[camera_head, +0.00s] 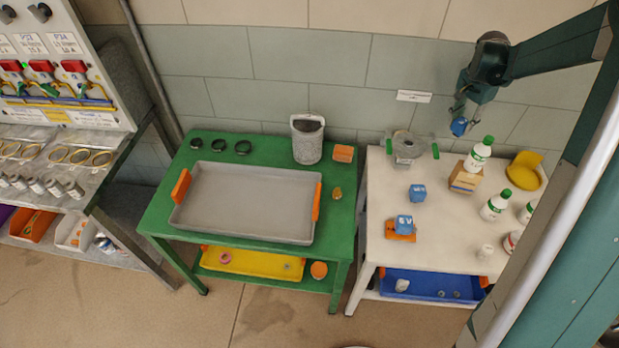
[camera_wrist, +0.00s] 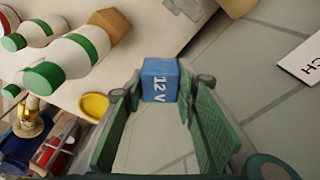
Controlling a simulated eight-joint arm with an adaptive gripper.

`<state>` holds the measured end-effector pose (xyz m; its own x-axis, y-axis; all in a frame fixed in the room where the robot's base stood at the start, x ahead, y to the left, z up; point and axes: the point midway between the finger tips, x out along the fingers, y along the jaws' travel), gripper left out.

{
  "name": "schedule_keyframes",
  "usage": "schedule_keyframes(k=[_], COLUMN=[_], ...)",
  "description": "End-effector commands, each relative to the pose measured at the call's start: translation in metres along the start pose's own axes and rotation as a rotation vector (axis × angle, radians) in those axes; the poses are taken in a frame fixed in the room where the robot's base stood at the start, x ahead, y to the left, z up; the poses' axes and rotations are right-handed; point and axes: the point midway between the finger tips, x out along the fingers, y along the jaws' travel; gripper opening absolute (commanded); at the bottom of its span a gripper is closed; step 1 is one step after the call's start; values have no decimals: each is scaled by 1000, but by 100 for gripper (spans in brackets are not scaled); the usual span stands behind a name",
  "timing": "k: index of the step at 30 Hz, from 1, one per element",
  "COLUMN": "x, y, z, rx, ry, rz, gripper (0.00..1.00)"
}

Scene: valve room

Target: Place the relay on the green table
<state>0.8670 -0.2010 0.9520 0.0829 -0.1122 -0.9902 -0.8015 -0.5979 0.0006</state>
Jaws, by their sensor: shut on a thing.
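My gripper (camera_head: 459,117) is shut on a blue relay (camera_head: 459,127), held in the air above the back of the white table. In the wrist view the relay (camera_wrist: 161,80) sits between the fingertips and reads "12 V". The green table (camera_head: 170,217) stands to the left of the white table (camera_head: 436,268). Two more blue blocks like it are on the white table: one block (camera_head: 417,193) near the middle, and another block (camera_head: 404,223) on an orange piece nearer the front.
A grey tray (camera_head: 250,236) with orange handles covers most of the green table. Black rings (camera_head: 219,145), a grey bin (camera_head: 307,140) and an orange block (camera_head: 343,153) line its back. Bottles (camera_head: 478,155), a cardboard box (camera_head: 465,180) and a yellow scoop (camera_head: 525,171) crowd the white table's right.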

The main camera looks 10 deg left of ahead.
Motion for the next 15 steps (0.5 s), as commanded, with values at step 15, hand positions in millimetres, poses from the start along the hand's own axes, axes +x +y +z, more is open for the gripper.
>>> schedule_keyframes(k=[15], x=[-64], y=[-85], z=[112], rx=[-448], ry=[5], rz=[-66], gripper=[16])
